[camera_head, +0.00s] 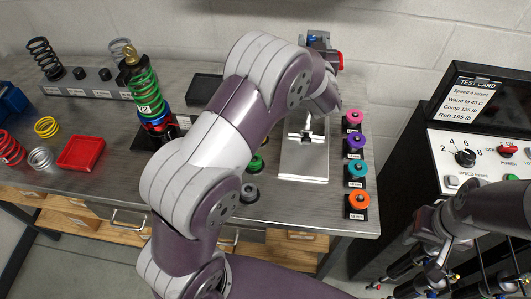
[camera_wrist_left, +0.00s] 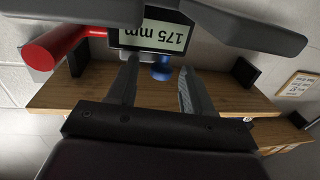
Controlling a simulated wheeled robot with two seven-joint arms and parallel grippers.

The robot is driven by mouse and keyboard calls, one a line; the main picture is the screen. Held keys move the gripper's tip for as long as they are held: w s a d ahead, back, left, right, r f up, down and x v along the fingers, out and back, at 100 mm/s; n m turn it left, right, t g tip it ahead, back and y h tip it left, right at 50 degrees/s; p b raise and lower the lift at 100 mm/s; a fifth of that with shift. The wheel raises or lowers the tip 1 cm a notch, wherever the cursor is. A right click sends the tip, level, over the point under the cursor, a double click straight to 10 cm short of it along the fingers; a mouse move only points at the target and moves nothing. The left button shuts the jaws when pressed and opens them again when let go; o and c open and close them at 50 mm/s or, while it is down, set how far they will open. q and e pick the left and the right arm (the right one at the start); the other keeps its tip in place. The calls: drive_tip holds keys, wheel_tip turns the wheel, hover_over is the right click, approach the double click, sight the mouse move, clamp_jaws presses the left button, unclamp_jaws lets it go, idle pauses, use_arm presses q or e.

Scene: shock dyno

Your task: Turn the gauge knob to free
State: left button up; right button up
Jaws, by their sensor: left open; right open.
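The gauge shows in the left wrist view with a display (camera_wrist_left: 162,37) reading 175 mm upside down. A blue knob (camera_wrist_left: 162,71) sits at the display's edge, and a red handle (camera_wrist_left: 58,46) sticks out to the left. In the head view the gauge (camera_head: 318,41) is at the back of the bench, partly hidden by my left arm. My left gripper (camera_wrist_left: 160,88) is open and empty, its fingers pointing toward the gauge with the blue knob between them in the picture; contact cannot be told. My right gripper (camera_head: 432,262) is open in front of the dyno cabinet.
Colored knobs on small blocks (camera_head: 355,170) line the bench's right end. A bright metal plate (camera_head: 304,165) lies beside them. A green spring shock (camera_head: 142,88) stands left of my arm. The dyno control panel (camera_head: 487,150) is at the right.

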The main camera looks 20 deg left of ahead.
use_arm(q)
drive_tip(key=shift+s+a+r+m+t+h, duration=0.1)
drive_tip(key=shift+a+m+t+h, duration=0.15)
drive_tip(key=shift+h, duration=0.3)
drive_tip(key=shift+a+m+t+h, duration=0.15)
drive_tip(key=shift+m+h, duration=0.2)
drive_tip(key=shift+h, duration=0.2)
drive_tip(key=shift+s+a+r+m+h+p, duration=0.15)
drive_tip(key=shift+m+h+p, duration=0.45)
drive_tip(key=shift+h, duration=0.3)
drive_tip(key=m+h+p, duration=0.2)
drive_tip(key=h+p, duration=0.1)
drive_tip(key=m+h+p, duration=0.1)
drive_tip(key=h, duration=0.1)
drive_tip(key=shift+a+r+t, duration=0.3)
drive_tip(key=shift+t, duration=0.1)
drive_tip(key=shift+s+f+b, duration=0.8)
drive_tip(key=shift+s+b, duration=0.25)
drive_tip(key=shift+b, duration=0.1)
drive_tip(key=s+b, duration=0.3)
drive_tip(key=s, duration=0.7)
drive_tip(key=s+f+g+y+b, duration=0.1)
drive_tip(key=s+f+g+b, duration=0.3)
drive_tip(key=s+f+g, duration=0.9)
drive_tip(key=s+f, duration=0.2)
drive_tip(key=s, duration=0.1)
drive_tip(key=shift+s+f+n+g+y, duration=0.2)
drive_tip(key=shift+f+n+g+y, duration=0.1)
drive_tip(key=shift+g, duration=0.1)
